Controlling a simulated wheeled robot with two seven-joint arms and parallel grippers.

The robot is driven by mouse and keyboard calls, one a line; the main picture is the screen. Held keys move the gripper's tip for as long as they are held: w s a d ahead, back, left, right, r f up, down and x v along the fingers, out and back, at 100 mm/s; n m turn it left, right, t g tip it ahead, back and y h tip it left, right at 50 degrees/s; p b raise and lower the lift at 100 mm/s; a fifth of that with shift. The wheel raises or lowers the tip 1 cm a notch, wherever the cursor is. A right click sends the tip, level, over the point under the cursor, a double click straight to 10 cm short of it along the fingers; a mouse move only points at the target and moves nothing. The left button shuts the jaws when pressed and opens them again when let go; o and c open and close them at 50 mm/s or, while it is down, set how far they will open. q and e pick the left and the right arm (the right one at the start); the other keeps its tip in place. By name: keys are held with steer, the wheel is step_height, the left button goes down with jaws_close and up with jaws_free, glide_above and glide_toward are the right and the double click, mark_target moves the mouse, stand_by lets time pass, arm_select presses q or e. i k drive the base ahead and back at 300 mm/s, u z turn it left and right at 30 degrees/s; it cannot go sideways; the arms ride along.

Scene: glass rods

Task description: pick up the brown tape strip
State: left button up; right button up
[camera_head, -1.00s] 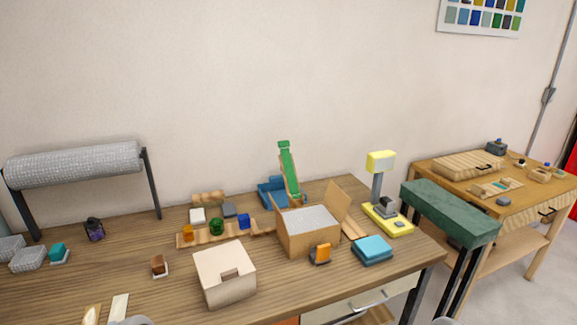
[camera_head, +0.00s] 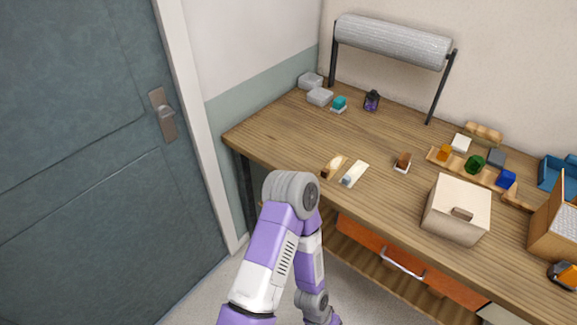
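A small brown piece (camera_head: 403,159) stands on a white base near the middle of the wooden table. Closer to the front edge lie two flat pale strips side by side. One strip (camera_head: 333,167) has a brownish piece on it, and the other strip (camera_head: 354,174) is whitish with a small grey-blue piece. I cannot tell for sure which of these is the brown tape strip. A purple and white arm of mine is in front of the table, bent downward. Neither gripper shows in view.
A cream box (camera_head: 457,209) stands right of the strips, with an open cardboard box (camera_head: 556,226) beyond it. A wooden rack (camera_head: 470,168) holds coloured blocks. A wrapped roll (camera_head: 392,42) on a stand is at the back. The table's left part is mostly clear.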

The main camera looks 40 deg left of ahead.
mark_target(334, 165)
steer(key=u, duration=1.6)
steer(key=k, duration=1.3)
steer(key=z, duration=0.2)
steer(key=i, duration=0.6)
steer(key=z, duration=0.65)
steer(key=i, duration=0.75)
steer(key=u, duration=0.3)
